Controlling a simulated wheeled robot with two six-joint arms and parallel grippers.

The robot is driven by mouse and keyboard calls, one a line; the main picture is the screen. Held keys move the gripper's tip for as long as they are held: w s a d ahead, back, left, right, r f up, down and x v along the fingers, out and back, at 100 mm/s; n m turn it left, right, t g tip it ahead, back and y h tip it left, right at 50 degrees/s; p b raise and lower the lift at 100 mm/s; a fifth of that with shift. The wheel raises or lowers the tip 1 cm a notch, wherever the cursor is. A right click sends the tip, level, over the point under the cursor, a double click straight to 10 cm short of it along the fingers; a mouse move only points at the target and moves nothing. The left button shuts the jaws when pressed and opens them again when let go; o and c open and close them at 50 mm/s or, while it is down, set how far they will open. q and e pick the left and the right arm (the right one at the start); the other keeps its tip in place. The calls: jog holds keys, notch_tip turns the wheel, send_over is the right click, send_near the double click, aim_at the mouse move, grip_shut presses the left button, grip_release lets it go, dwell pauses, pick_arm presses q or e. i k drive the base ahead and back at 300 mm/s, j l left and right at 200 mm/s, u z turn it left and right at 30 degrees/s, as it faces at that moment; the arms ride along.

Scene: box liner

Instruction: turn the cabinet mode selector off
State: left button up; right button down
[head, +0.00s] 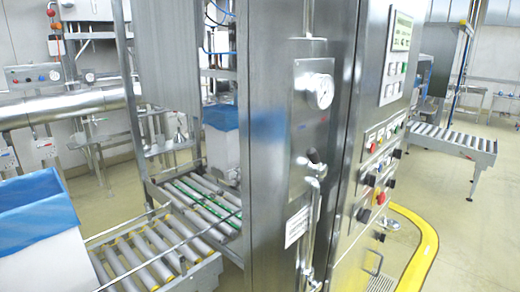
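The tall steel cabinet (268,180) stands in the middle of the head view. Its narrow right face shows at a steep angle and carries a control panel (368,190) with several small buttons and knobs, some red, some black, some green or white. A black and red knob (381,198) sits low on this face. I cannot tell which knob is the mode selector or how it is turned. A black-topped lever (313,157) is on the front face below a round gauge (320,91). Neither of my grippers is in view.
A roller conveyor (165,250) runs left of the cabinet, with a blue-lined white box (40,235) at the far left and another lined box (222,135) behind. A yellow curved rail (425,255) lies at the cabinet's right foot.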

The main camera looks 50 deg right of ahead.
aim_at(369, 180)
jog(key=z, duration=2.5)
jog(key=i+l, duration=0.1)
jog(key=l, duration=0.15)
jog(key=z, duration=0.05)
